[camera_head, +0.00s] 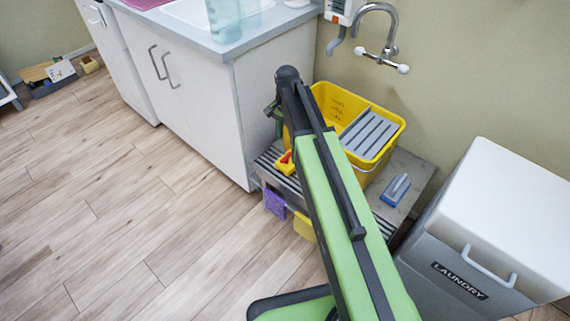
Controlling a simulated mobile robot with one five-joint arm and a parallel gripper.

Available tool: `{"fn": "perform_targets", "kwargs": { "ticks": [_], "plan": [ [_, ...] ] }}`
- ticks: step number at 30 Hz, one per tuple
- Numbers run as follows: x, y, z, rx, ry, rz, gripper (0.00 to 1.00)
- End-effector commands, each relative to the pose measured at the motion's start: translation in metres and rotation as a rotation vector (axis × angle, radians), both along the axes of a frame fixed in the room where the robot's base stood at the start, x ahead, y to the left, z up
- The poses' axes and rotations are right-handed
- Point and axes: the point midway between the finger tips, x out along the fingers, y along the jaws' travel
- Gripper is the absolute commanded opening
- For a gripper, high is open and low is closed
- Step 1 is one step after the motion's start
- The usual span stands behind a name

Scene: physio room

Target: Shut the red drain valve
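A small red part with yellow around it (286,162) shows at the lower front left of the yellow bucket (384,153); I take it for the drain valve. It is small and partly hidden by my arm, so its handle position is unclear. The bucket stands on a low grey slatted bench against the wall. My green and black arm reaches up across the picture in front of the bucket. My gripper (276,118) hangs at the arm's far end, between the cabinet and the bucket, above the red part. Its fingers are mostly hidden.
A white cabinet (205,115) stands close on the left of my gripper. A wall tap (385,55) is above the bucket. A blue and grey brush (396,189) lies on the bench (410,165). A laundry bin (490,225) stands at right. The wooden floor at left is clear.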

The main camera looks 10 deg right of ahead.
Motion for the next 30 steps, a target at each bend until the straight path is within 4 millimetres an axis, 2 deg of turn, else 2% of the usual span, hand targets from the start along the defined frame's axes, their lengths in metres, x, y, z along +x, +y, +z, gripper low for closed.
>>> {"fn": "perform_targets", "kwargs": {
  "ticks": [1,12,15,19,26,30],
  "plan": [
    [0.0,0.0,-0.023,0.0,0.0,0.0,0.4],
    [0.0,0.001,-0.099,0.0,0.0,0.001,0.4],
    [0.0,0.001,-0.113,0.0,0.0,0.001,0.4],
    [0.0,0.001,-0.12,0.0,0.0,0.002,0.4],
    [0.0,0.001,-0.117,0.0,0.0,0.002,0.4],
    [0.0,0.001,-0.117,0.0,0.0,0.002,0.24]
  ]
}}
